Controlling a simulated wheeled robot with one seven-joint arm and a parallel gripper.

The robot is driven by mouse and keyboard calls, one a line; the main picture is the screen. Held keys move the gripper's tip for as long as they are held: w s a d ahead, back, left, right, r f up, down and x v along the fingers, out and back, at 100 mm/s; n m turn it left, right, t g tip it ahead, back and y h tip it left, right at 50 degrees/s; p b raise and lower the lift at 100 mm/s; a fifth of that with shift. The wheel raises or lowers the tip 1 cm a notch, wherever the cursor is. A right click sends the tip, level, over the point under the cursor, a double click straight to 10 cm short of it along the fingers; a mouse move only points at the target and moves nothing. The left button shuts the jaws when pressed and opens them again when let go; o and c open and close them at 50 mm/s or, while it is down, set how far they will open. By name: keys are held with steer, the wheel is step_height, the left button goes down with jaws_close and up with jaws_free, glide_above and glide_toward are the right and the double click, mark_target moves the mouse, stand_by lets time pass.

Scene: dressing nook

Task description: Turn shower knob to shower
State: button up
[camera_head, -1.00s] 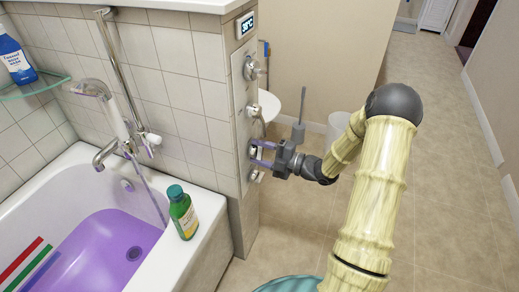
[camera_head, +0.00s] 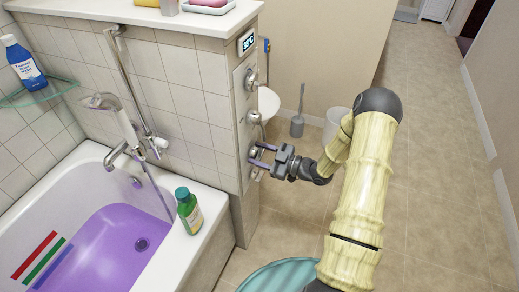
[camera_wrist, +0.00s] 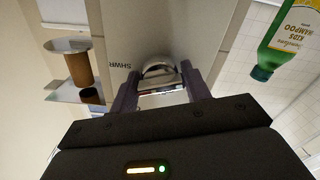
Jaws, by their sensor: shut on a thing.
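A narrow light panel on the end of the tiled wall carries several silver knobs. Dark lettering like "SHWR" (camera_wrist: 120,66) is on the panel beside the knob. The knob's exact angle is hard to tell. The shower head (camera_head: 100,101) hangs over the tub.
The bathtub (camera_head: 205,212) with purple water is at the left, with a green shampoo bottle (camera_head: 188,210) on its rim near the panel. A toilet brush (camera_head: 297,125) and white bin (camera_head: 337,122) stand behind my arm. Floor to the right is clear.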

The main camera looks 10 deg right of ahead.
steer(key=shift+m+p, duration=1.1)
steer(key=shift+m, duration=0.9)
steer(key=shift+c, duration=0.2)
steer(key=shift+o, duration=0.2)
steer(key=o, duration=1)
steer(key=shift+c, duration=0.2)
steer(key=shift+d, duration=0.1)
steer(key=p+v, duration=0.1)
steer(key=v, duration=1.6)
